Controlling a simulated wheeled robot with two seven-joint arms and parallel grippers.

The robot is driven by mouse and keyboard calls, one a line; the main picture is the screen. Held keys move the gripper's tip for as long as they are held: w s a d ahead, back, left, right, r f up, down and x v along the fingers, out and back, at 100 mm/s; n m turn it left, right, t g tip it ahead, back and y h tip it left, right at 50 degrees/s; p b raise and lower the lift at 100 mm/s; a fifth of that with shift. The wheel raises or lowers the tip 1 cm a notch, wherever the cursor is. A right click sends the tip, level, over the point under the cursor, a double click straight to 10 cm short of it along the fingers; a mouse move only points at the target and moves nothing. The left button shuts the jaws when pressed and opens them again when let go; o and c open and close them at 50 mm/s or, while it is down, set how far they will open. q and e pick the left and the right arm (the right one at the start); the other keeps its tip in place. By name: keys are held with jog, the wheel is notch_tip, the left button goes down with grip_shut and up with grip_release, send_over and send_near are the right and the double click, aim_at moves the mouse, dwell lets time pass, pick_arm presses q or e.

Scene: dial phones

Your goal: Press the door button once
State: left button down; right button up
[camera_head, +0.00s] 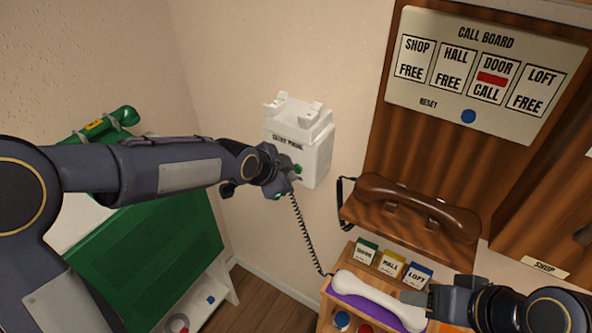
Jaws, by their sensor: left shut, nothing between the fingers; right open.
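A white wall phone (315,140) hangs on the wall, its front label too small to read surely. A small green button (300,167) shows low on its front; I cannot tell whether it is the door button. My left gripper (292,178) is shut and empty, close to this button; whether it touches is not clear. A white handset (370,297) lies over a purple surface, with a dark coiled cord running up towards the phone. My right gripper (428,298) is open at the handset's right end. The call board (483,62) shows DOOR with a red mark and CALL.
A brown handset (415,205) rests on a wooden wall panel. Green, yellow (391,263) and blue labelled blocks stand on the wooden shelf below. A blue reset button (468,116) is on the board. A green slanted panel (150,255) stands at left.

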pick_arm(q)
jog(key=shift+w+d, duration=0.25)
jog(key=shift+w, duration=0.1)
dwell(0.7)
dwell(0.4)
jog(key=shift+s+a+b, duration=0.4)
jog(key=shift+s, duration=0.3)
jog(key=s, duration=0.1)
jog(key=s+a+b, duration=0.1)
jog(key=s, duration=0.1)
jog(key=s+a, duration=0.1)
jog(key=shift+s+a, duration=0.15)
jog(key=shift+a, duration=0.1)
dwell(0.6)
